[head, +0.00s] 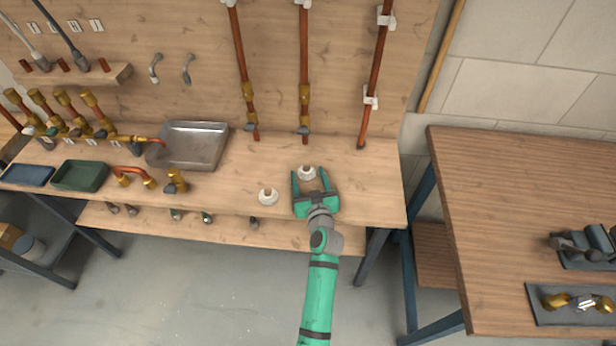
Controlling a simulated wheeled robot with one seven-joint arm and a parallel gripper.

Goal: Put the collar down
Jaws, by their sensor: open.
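A small white ring-shaped piece, which looks like the collar (307,173), sits on the wooden workbench (365,190) below the middle copper pipe. My gripper (310,174) is open, with one green finger on each side of this piece. I cannot tell whether the fingers touch it. A second, similar white ring (268,196) stands on the bench to the left, near the front edge. Both rings show a brownish centre.
Copper pipes (304,60) run up the back panel behind my gripper. A metal basin (190,146), brass fittings (175,182), a green tray (80,175) and a blue tray (28,174) stand to the left. The bench is clear to the right.

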